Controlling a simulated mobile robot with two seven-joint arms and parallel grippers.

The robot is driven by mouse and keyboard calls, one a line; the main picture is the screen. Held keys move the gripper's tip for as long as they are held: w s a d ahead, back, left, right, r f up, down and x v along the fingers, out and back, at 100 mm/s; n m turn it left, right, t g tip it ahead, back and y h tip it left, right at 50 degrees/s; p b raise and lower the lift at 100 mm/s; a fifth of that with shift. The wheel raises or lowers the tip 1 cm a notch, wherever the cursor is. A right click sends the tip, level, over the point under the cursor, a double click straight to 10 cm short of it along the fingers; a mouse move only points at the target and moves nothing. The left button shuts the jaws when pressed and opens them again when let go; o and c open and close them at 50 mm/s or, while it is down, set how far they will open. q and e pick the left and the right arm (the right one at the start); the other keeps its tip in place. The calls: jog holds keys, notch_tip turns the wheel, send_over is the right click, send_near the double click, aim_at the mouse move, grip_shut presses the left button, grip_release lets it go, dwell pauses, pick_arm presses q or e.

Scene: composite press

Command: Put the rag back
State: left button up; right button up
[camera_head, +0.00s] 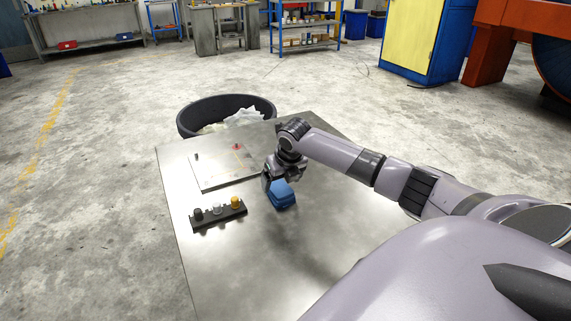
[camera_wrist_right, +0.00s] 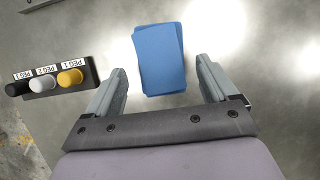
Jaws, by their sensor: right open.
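A folded blue rag (camera_head: 283,195) lies on the metal table (camera_head: 300,255), right of the peg holder. In the right wrist view the rag (camera_wrist_right: 160,58) lies between and just beyond the two fingers. My right gripper (camera_head: 271,183) is over the rag's far side in the head view. In the right wrist view the right gripper (camera_wrist_right: 163,88) is open, with a finger on each side of the rag's near end and a gap at each side. Whether the fingers are at the rag's height I cannot tell. My left gripper is not in view.
A black holder (camera_head: 219,216) with pegs labelled PEG 1, PEG 2 and PEG 3 stands left of the rag. A light plate (camera_head: 215,180) with a small dark peg and a red mark lies behind it. A dark round bin (camera_head: 187,127) with crumpled pale material stands beyond the table.

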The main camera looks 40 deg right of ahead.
jog(key=p+v, duration=0.1)
jog(key=v, duration=0.8)
